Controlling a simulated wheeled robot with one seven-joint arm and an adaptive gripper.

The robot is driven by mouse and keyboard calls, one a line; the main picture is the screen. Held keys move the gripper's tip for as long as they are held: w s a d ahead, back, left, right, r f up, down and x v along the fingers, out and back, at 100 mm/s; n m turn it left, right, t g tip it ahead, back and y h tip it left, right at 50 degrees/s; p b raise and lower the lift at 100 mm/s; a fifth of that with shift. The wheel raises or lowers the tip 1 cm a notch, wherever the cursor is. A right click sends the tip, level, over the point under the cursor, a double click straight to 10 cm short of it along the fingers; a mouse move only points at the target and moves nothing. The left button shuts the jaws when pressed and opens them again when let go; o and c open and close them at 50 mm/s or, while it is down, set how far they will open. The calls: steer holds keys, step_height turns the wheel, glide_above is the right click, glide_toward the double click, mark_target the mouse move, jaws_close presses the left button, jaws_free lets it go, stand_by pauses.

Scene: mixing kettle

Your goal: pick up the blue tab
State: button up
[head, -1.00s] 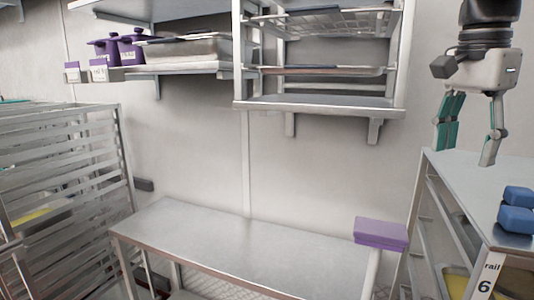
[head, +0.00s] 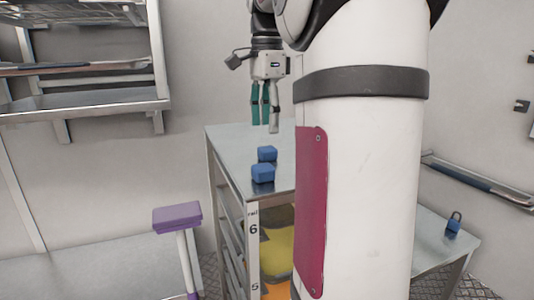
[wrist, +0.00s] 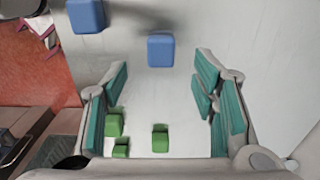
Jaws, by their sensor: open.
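Two blue blocks lie on the metal top of the rail cabinet (head: 228,140): a far one (head: 266,153) and a near one (head: 262,173). I cannot tell which is the blue tab. The wrist view shows one blue block (wrist: 161,50) ahead, roughly centred between the fingers, and another blue block (wrist: 86,15) at the upper left edge. My gripper (head: 265,128) points down above the cabinet top, behind the blue blocks in the head view. It is open and empty, with teal finger pads spread apart in the wrist view (wrist: 162,85).
Green blocks (wrist: 160,138) lie near the gripper base in the wrist view. A blue padlock-like object (head: 453,222) sits on a low table at right. My white column hides much of the cabinet's right side.

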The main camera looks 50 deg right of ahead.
mark_target(268, 148)
step_height(268, 148, down, 5)
steer(key=shift+s+d+f+p, duration=0.1)
steer(key=shift+f+p, duration=0.05)
steer(key=shift+p, duration=0.5)
steer(key=shift+f, duration=0.55)
steer(key=c, duration=1.2)
